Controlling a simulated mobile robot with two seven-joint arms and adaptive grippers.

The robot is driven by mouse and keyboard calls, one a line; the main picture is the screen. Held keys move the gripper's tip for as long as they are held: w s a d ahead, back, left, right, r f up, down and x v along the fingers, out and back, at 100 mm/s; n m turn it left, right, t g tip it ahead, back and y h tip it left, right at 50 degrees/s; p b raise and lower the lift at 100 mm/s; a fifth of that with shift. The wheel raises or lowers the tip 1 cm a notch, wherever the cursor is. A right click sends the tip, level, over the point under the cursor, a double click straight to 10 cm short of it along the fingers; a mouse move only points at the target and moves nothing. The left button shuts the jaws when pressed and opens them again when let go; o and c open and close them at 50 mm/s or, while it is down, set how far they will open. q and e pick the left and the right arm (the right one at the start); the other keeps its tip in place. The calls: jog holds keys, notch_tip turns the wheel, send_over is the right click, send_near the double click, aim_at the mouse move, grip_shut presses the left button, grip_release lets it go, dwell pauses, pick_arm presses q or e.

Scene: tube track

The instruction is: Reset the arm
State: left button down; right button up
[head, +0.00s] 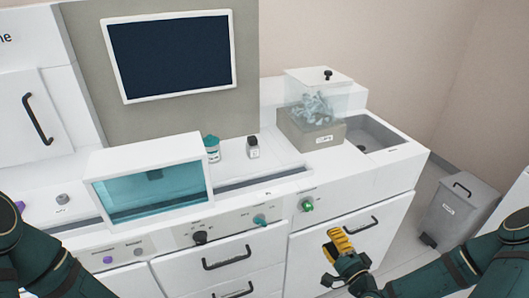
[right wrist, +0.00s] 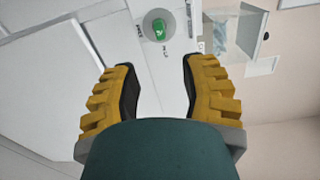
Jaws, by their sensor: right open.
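My right gripper (head: 338,246) is at the lower right in the head view, in front of the white cabinet's drawers. Its yellow ridged fingers are apart and empty. In the right wrist view the two fingers (right wrist: 160,95) stand wide apart with nothing between them. Beyond them is a white cabinet face with a green knob (right wrist: 158,28); the same green knob shows in the head view (head: 306,205). My left arm (head: 38,255) comes in at the lower left of the head view. Its gripper is outside the frame.
A white counter holds a teal-windowed box (head: 150,187), a teal-capped jar (head: 212,148), a small dark-capped bottle (head: 253,147) and a clear-lidded box (head: 315,110). A sink (head: 375,140) is at right. Drawer handles (head: 228,258) stick out in front. A grey bin (head: 455,210) stands on the floor.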

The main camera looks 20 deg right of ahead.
jog(key=s+a+f+n+g+y, duration=0.1)
jog(key=a+f+n+g+y, duration=0.1)
jog(key=a+f+n+g, duration=0.55)
jog(key=s+a+f+n+g+y, duration=0.1)
jog(key=a+f+n+g+y, duration=0.2)
jog(key=a, duration=0.7)
jog(key=s+a+f+n+g+h, duration=0.2)
jog(key=s+a+n+g, duration=0.3)
jog(key=s, duration=0.2)
jog(key=shift+f+n+g, duration=0.2)
jog(key=shift+n+g, duration=0.15)
dwell(0.7)
